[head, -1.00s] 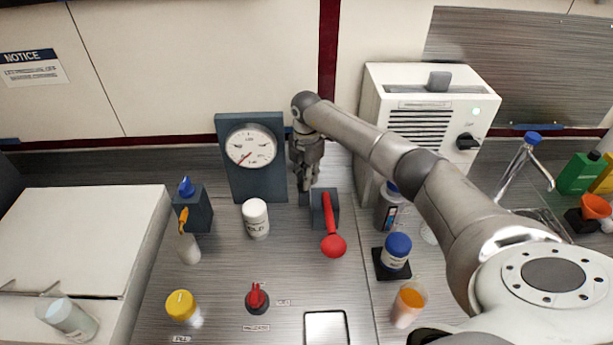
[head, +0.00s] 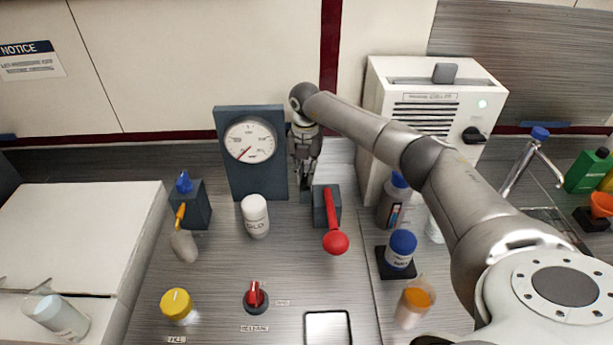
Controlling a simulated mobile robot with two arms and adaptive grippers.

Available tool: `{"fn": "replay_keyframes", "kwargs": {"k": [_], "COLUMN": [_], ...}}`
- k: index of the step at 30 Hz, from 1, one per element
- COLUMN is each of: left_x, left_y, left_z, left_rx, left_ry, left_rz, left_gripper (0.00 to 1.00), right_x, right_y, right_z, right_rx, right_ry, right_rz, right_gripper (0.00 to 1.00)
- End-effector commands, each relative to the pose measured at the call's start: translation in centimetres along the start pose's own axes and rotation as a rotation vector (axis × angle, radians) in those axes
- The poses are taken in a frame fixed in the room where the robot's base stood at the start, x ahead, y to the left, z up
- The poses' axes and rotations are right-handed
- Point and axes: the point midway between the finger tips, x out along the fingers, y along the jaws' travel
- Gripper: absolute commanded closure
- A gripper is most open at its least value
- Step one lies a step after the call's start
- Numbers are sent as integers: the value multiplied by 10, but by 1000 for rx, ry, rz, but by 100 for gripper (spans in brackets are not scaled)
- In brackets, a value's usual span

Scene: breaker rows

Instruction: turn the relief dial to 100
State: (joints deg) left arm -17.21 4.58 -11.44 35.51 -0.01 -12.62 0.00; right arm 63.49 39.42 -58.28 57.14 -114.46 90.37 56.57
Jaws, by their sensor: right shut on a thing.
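The red dial (head: 255,295) sits on a dark round base on the bench, with a small label below it and another at its right; the print is too small to read surely. Its pointer faces roughly away from me. My right gripper (head: 306,180) is at the back of the bench, well beyond the dial, between the gauge and the red-balled lever. It points down and is shut on a small dark part (head: 306,196), mostly hidden. My left gripper is not in view.
A gauge (head: 249,141) on a dark panel has its needle at lower left. The red-balled lever (head: 334,242), a white bottle (head: 255,216), a yellow knob (head: 177,305) and a blue-capped jar (head: 401,250) stand around. A white machine (head: 430,110) is at the back right.

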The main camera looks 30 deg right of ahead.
Motion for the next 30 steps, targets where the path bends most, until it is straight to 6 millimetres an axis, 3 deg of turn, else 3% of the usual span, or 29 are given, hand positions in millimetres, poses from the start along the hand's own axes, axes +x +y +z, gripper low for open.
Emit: {"fn": "replay_keyframes", "kwargs": {"k": [12,29,30], "left_x": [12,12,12], "left_y": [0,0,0], "left_z": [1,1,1], "left_rx": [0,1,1], "left_ry": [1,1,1], "left_rz": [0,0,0], "left_gripper": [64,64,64], "right_x": [-1,-2,-2], "right_y": [3,3,3], "right_z": [1,1,1], "right_rx": [-209,-245,-245], "right_ry": [-3,-4,-4], "right_rz": [3,3,3], "right_gripper": [100,100,84]}}
